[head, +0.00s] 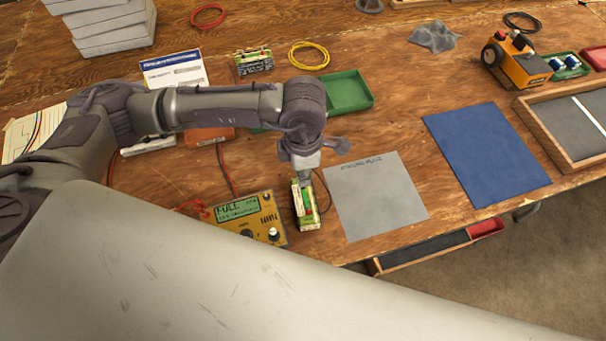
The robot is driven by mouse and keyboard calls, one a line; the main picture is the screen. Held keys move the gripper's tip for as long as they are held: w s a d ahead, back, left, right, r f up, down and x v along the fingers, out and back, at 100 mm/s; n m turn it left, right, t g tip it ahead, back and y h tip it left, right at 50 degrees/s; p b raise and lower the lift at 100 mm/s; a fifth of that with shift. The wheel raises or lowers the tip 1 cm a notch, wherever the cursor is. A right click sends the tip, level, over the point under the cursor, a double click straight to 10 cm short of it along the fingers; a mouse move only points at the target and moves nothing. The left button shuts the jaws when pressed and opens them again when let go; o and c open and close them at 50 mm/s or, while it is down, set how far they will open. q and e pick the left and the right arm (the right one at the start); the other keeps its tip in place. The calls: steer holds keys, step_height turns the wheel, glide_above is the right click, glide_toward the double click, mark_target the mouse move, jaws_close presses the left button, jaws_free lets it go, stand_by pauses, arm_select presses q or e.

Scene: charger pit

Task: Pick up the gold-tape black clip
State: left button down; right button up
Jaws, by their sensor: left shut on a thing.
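My left gripper (304,178) points down at the front of the wooden bench, just right of the charger. It is shut on a small green-and-white pack (307,212); the fingers hide part of its top. I cannot tell whether the pack touches the bench. The yellow charger (262,228) has a green display reading FULL. Red leads (192,207) and a black lead run by it. I cannot make out a black clip with gold tape; it may be hidden or too small. My right gripper is not in view.
A grey mat (375,197) lies right of the gripper, with a blue mat (485,153) beyond. Behind are a green tray (347,92), another pack (253,62) and a yellow cable coil (308,56). An open drawer (425,249) juts from the front edge.

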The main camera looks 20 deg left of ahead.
arm_select(q)
steer(key=r, duration=0.2)
steer(key=shift+s+d+r+b, duration=0.1)
steer(key=shift+d+r+b, duration=0.25)
steer(key=shift+d, duration=0.05)
steer(key=s+d+r+b, duration=0.2)
steer(key=d+r, duration=0.4)
steer(key=d, duration=0.4)
steer(key=shift+s+d+r, duration=0.15)
steer(key=shift+s+r, duration=0.2)
steer(key=shift+s, duration=0.4)
steer(key=a+f+n+b, duration=0.1)
steer(key=a+n+b, duration=0.1)
steer(key=a, duration=0.4)
steer(key=s+a+n+b, duration=0.1)
steer(key=a+n+b, duration=0.1)
steer(key=a+n, duration=0.2)
steer(key=a+f+n+b, duration=0.1)
steer(key=a+n+b, duration=0.1)
steer(key=a, duration=0.5)
steer(key=shift+s+a+f+n, duration=0.3)
steer(key=shift+n, duration=0.2)
